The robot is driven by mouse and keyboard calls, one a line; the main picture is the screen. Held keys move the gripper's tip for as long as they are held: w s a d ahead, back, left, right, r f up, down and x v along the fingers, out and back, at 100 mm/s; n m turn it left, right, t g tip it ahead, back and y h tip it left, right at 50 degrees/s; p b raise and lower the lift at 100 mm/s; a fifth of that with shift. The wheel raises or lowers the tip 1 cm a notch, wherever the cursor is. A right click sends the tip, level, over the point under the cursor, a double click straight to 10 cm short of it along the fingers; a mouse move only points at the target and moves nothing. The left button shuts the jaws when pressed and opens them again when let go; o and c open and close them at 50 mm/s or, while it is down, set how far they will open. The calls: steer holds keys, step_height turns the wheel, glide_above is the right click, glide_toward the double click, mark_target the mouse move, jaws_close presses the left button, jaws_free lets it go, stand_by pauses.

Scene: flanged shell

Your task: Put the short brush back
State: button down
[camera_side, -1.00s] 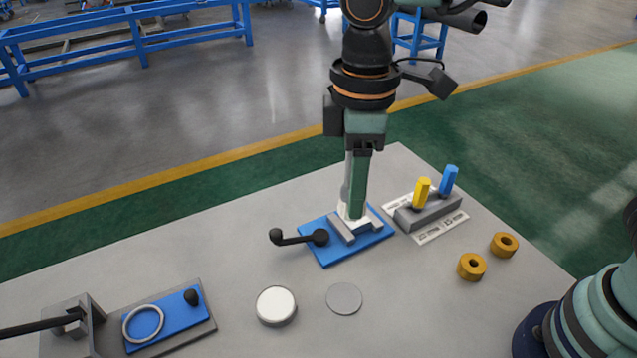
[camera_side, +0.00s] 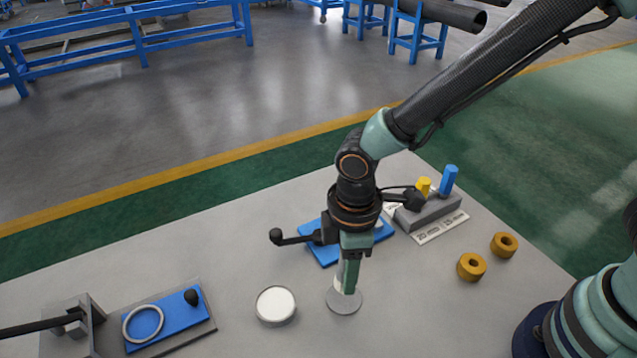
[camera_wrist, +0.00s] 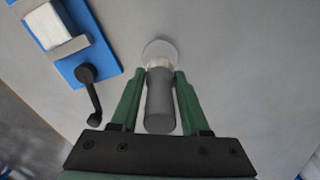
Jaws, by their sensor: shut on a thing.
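My gripper (camera_side: 347,284) is shut on the short brush, with its two green fingers on either side of the handle. In the wrist view the short brush (camera_wrist: 160,102) has a grey cylindrical handle and a pale tip pointing away from my gripper (camera_wrist: 160,85). The brush is over the round grey disc (camera_side: 344,305) on the table. The disc's pale edge also shows beyond the tip in the wrist view (camera_wrist: 159,45). I cannot tell whether the tip touches the disc. In the side view the fingers hide most of the brush.
A blue fixture (camera_side: 322,255) with a black ball-ended lever (camera_side: 292,240) stands just behind my gripper. A round white-topped pot (camera_side: 275,304) is close on the left. A grey holder (camera_side: 430,213) with yellow and blue pegs and two orange rings (camera_side: 471,267) are to the right.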

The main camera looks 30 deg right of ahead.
steer(key=shift+f, duration=1.8)
steer(key=shift+f, duration=0.1)
steer(key=shift+c, duration=1.9)
jaws_free()
step_height(320, 180, up, 12)
steer(key=shift+r, duration=0.1)
steer(key=d+r+m+t, duration=0.2)
steer(key=d+r+m, duration=0.1)
steer(key=d, duration=0.4)
steer(key=d+r+m+t, duration=0.1)
steer(key=d+r+m, duration=0.3)
steer(key=d, duration=0.4)
steer(key=d+r+m+t, duration=0.2)
steer(key=d+r+m, duration=0.1)
steer(key=d+m, duration=0.3)
steer(key=shift+d+r+t, duration=0.25)
steer(key=shift+d+t, duration=0.05)
steer(key=shift+d, duration=0.95)
